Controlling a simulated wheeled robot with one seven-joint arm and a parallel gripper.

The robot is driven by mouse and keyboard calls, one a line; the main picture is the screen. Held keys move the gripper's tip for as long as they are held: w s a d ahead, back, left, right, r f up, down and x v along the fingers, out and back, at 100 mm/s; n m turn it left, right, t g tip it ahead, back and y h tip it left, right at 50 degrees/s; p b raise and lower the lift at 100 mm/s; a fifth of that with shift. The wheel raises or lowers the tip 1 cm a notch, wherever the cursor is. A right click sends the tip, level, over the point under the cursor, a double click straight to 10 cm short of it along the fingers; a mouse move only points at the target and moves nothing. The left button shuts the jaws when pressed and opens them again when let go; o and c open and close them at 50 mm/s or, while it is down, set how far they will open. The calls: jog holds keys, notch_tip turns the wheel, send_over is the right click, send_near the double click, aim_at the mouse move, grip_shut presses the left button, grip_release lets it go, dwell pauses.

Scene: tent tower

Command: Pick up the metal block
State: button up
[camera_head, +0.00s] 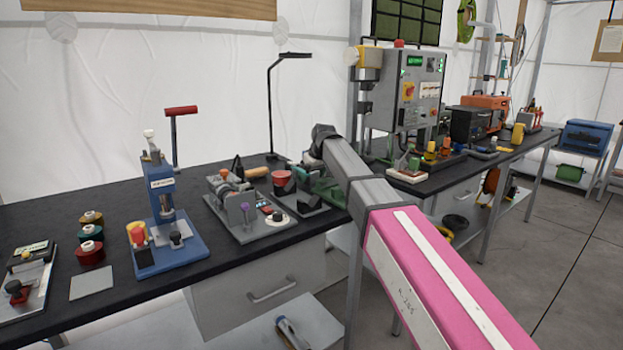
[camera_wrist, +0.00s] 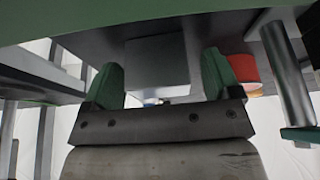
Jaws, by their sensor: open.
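In the wrist view, my gripper (camera_wrist: 160,80) is open, with one green fingertip on each side and a gap between them. A smooth grey metal surface (camera_wrist: 156,62) shows beyond and between the fingertips; it may be the metal block, but I cannot tell for sure. I see no contact between it and the fingers. In the head view, my arm reaches over the workbench to a green vise-like tool (camera_head: 328,190). My gripper is hidden or too small to make out there, and I cannot single out the metal block.
The dark workbench (camera_head: 40,218) holds a blue press (camera_head: 165,225), a grey fixture (camera_head: 240,205), thread spools (camera_head: 90,250) and a lamp (camera_head: 270,95). In the wrist view, a green body (camera_wrist: 130,18), a metal rod (camera_wrist: 285,75) and a red round part (camera_wrist: 240,67) crowd close around my gripper.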

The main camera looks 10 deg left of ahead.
jog(key=c, duration=1.1)
jog(key=shift+c, duration=0.2)
jog(key=shift+r, duration=0.15)
